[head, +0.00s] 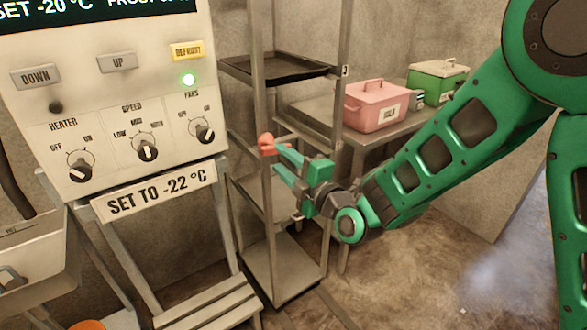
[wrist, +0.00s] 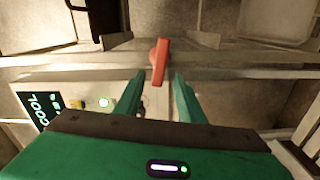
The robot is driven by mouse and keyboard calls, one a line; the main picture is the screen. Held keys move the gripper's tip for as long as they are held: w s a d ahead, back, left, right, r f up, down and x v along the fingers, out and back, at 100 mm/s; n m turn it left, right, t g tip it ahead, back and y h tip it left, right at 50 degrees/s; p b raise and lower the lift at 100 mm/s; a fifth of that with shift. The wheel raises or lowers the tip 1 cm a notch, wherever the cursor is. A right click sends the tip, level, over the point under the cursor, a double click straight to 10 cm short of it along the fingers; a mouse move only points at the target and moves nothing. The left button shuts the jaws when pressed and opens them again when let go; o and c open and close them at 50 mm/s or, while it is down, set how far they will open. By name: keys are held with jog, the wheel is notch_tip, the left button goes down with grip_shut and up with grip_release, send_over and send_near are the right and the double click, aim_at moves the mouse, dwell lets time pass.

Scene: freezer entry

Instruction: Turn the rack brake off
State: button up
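The rack brake appears as a red lever (head: 266,144) on a front post of the metal rack (head: 262,215). In the wrist view the lever (wrist: 159,62) is straight ahead, standing nearly upright and slightly tilted against a horizontal rail. My gripper (head: 277,159) is at the rack's front, its green fingers pointing at the lever. In the wrist view the gripper (wrist: 160,76) is open, with a finger on each side of the lever's lower end. Gaps show on both sides, and I see no grip on it. Its exact depth between the fingers is unclear.
A control panel (head: 110,100) with knobs and a lit green lamp stands left of the rack. Below it are a "SET TO -22 °C" sign (head: 155,195) and a step stool (head: 205,300). A table behind holds a pink box (head: 375,106) and a green box (head: 437,82).

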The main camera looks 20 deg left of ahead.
jog(key=shift+v, duration=2.3)
